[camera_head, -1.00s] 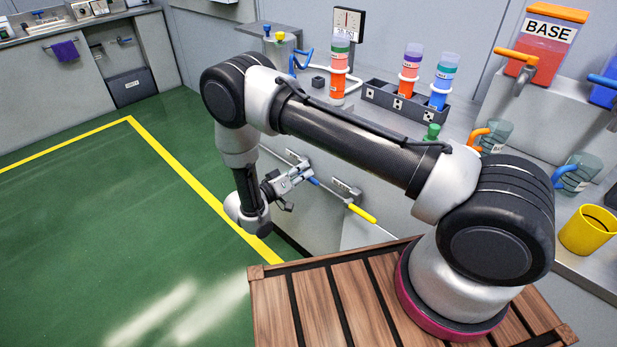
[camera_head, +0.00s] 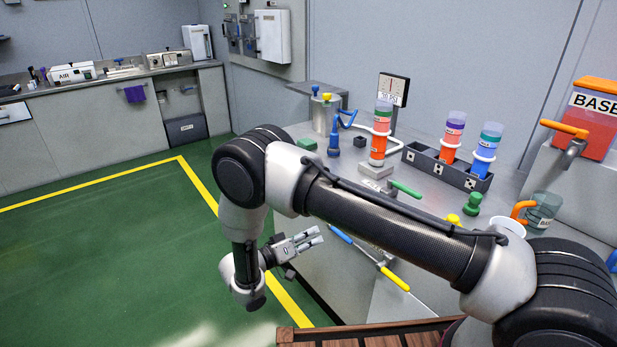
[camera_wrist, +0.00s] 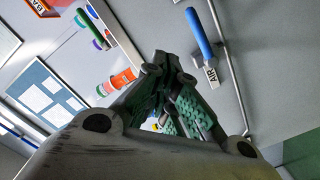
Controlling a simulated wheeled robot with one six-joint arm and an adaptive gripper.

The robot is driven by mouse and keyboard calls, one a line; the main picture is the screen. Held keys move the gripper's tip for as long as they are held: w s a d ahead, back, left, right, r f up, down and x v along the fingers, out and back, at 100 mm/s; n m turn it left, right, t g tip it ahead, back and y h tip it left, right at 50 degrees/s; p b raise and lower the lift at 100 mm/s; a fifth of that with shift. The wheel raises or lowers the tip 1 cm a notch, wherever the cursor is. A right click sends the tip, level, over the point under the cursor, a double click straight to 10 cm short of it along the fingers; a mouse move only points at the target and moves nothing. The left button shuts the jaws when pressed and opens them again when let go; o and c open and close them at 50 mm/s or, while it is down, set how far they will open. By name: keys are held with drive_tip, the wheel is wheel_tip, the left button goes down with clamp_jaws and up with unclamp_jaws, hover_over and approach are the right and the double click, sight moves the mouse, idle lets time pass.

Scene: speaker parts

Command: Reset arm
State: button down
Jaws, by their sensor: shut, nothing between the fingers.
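My gripper (camera_head: 318,237) shows in the head view at the end of my folded arm, low in front of the grey bench and above the green floor's yellow line. Its fingers point right, toward the bench front. It is shut and empty. In the wrist view its green-padded fingers (camera_wrist: 178,105) are close together. A blue handle marked AIR (camera_wrist: 200,35) is beyond them, apart from them. In the head view the blue handle (camera_head: 340,236) and a yellow handle (camera_head: 394,279) are on the bench front, right of my gripper.
The bench (camera_head: 322,178) holds an orange-filled tube (camera_head: 380,135), a dark rack (camera_head: 440,166) with two tubes, a gauge (camera_head: 393,89) and a green handle (camera_head: 405,188). A BASE dispenser (camera_head: 590,118) stands at the right. The floor (camera_head: 110,240) at left is clear.

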drive_tip(key=s+d+f+n+g, duration=0.3)
drive_tip(key=s+d+n+g, duration=0.15)
drive_tip(key=n, duration=0.25)
drive_tip(key=s+d+r+m+y, duration=0.1)
drive_tip(key=s+d+r+y, duration=0.4)
drive_tip(key=r, duration=0.8)
drive_tip(key=s+d+r+m+y, duration=0.1)
drive_tip(key=s+d+r+y, duration=0.4)
drive_tip(key=s+d+r, duration=0.4)
drive_tip(key=s+d+r+m+y, duration=0.2)
drive_tip(key=s+d+r+y, duration=0.3)
drive_tip(key=d+r, duration=0.7)
drive_tip(key=v, duration=0.7)
drive_tip(key=shift+d+r, duration=0.3)
drive_tip(key=shift+d, duration=0.05)
